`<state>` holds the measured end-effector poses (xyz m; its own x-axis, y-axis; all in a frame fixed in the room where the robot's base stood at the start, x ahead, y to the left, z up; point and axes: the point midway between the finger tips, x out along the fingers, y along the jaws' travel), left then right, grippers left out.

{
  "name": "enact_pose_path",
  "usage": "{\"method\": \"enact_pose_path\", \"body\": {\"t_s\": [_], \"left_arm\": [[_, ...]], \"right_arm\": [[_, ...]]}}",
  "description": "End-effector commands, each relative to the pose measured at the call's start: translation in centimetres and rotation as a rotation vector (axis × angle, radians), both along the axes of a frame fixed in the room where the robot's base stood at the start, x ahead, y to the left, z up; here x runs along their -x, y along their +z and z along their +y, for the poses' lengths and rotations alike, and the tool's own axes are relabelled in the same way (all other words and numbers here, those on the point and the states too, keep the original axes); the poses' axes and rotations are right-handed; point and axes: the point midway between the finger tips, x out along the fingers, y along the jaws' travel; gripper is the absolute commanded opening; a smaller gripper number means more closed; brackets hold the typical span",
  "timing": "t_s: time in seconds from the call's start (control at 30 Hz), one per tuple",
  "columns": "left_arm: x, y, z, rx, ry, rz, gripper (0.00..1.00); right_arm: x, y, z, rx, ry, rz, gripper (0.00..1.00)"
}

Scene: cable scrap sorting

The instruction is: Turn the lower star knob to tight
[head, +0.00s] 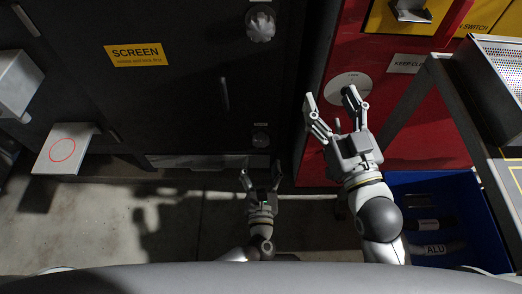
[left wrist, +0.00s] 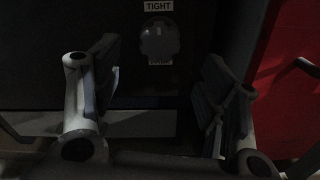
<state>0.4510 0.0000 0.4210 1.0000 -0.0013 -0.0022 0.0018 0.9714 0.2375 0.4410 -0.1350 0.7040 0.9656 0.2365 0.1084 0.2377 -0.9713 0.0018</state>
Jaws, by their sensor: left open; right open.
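The lower star knob (head: 261,139) is dark and sits low on the black SCREEN panel, near its right edge. In the left wrist view the knob (left wrist: 159,40) shows grey and lobed, with a TIGHT label (left wrist: 158,6) above it and another label (left wrist: 160,61) below, too dim to read. My left gripper (head: 260,178) is open just below the knob in the head view. In the left wrist view its fingers stand apart on either side of the knob, not visibly touching it. My right gripper (head: 331,102) is open and empty in front of the red panel.
An upper star knob (head: 260,25) is higher on the black panel (head: 170,105). A grey bracket with a red circle (head: 63,149) juts out at left. At right are a metal frame (head: 460,115) and a blue bin (head: 455,195). The floor at lower left is clear.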

Motion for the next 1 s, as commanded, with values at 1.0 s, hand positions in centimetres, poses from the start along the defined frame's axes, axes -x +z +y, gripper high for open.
{"method": "enact_pose_path", "body": {"t_s": [1.0], "left_arm": [[3.0, 0.0, 0.0, 0.0, -0.001, 0.0, 0.67]], "right_arm": [[0.0, 0.0, 0.0, 0.0, 0.0, 0.0, 0.67]]}}
